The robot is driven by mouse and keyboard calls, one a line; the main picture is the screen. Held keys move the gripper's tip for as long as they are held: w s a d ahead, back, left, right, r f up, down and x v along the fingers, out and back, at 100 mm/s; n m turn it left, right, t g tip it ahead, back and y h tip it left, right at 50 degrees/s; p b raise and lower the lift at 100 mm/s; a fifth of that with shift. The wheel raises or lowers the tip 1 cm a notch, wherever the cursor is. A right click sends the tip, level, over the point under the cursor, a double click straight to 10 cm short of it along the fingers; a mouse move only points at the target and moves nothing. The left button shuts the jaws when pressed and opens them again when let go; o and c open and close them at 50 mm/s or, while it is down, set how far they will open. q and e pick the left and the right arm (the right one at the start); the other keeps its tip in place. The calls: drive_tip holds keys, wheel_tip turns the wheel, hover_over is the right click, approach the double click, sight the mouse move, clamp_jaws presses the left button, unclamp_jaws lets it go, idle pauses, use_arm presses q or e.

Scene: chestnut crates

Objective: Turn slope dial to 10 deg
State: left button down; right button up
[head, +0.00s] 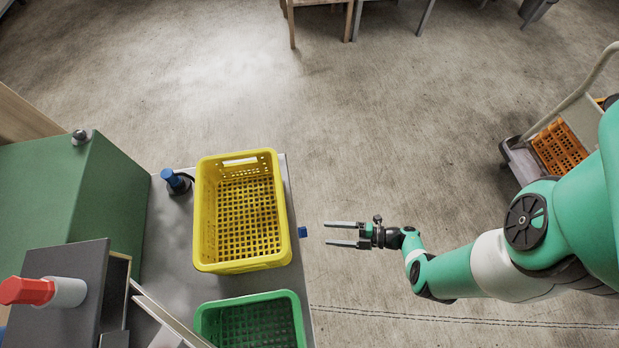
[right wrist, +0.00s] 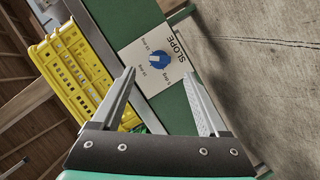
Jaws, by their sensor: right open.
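The slope dial has a blue knob (right wrist: 159,60) on a white plate (right wrist: 138,53) marked SLOPE, with small degree marks that are too blurred to read surely. The plate is on a green face in the right wrist view. In the head view the knob (head: 302,232) juts from the right side of the table. My right gripper (head: 328,234) is open and empty, just right of the knob and apart from it. In the right wrist view its fingers (right wrist: 159,76) point toward the dial, one on each side of the knob. I cannot tell which mark the knob points to. My left gripper is out of view.
A yellow crate (head: 287,255) and a green crate (head: 299,312) stand on the table. A blue-topped fitting (head: 175,178) is left of the yellow crate. A green cabinet (head: 110,200) and a red-capped cylinder (head: 30,291) are at left.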

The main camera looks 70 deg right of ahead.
sight(303, 232)
drive_tip(key=b+x, duration=0.2)
drive_tip(key=x, duration=0.6)
clamp_jaws()
drive_tip(key=shift+a+f+b, duration=0.1)
drive_tip(key=shift+b, duration=0.2)
